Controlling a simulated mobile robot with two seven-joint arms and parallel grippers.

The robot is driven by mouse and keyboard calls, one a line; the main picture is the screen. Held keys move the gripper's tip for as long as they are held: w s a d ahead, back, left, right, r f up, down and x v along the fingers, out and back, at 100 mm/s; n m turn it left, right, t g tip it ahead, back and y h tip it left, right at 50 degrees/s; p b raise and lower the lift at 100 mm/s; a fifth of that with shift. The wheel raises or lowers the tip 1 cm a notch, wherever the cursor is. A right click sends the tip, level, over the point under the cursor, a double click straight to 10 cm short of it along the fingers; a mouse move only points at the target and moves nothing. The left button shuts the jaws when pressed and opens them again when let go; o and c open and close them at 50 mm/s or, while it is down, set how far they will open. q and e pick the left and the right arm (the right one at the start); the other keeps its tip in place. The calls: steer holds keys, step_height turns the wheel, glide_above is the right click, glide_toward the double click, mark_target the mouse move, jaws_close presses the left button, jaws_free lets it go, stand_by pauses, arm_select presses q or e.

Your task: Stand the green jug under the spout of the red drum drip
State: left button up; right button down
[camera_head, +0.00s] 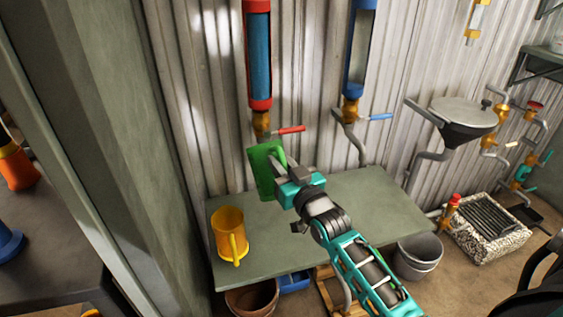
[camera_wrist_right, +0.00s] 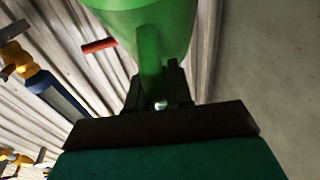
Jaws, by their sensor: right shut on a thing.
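My right gripper (camera_head: 284,178) is shut on the green jug (camera_head: 263,170). In the right wrist view the green jug (camera_wrist_right: 150,22) fills the top, and its handle (camera_wrist_right: 150,65) runs down between the fingers. In the head view the jug appears just below the brass spout (camera_head: 262,124) of the red drum (camera_head: 257,55), at the back of the green-grey table (camera_head: 350,225). The spout's lower end is hidden behind the jug. I cannot tell whether the jug touches the table. My left gripper is not in view.
A red lever (camera_head: 291,129) sticks out right of the spout. A blue drum (camera_head: 358,50) with a blue lever (camera_head: 381,117) hangs to the right. A yellow jug (camera_head: 230,234) stands at the table's left. The table's right half is clear. A grey bucket (camera_head: 418,255) stands on the floor.

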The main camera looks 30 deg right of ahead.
steer(key=shift+g, duration=0.6)
steer(key=f, duration=0.4)
steer(key=shift+s+d, duration=0.15)
steer(key=shift+d, duration=0.1)
steer(key=c, duration=1.3)
jaws_free()
steer(key=shift+f, duration=0.1)
steer(key=o, duration=0.4)
steer(key=shift+w+d, duration=0.1)
steer(key=shift+w, duration=0.15)
steer(key=shift+c, duration=0.2)
steer(key=shift+s+f, duration=0.1)
steer(key=shift+s, duration=0.5)
steer(key=s+a+r+p, duration=0.1)
steer(key=s+p, duration=0.1)
steer(key=s, duration=0.9)
steer(key=shift+s+a+r+t, duration=0.2)
steer(key=shift+s+a+t, duration=0.05)
steer(key=shift+s+t, duration=0.05)
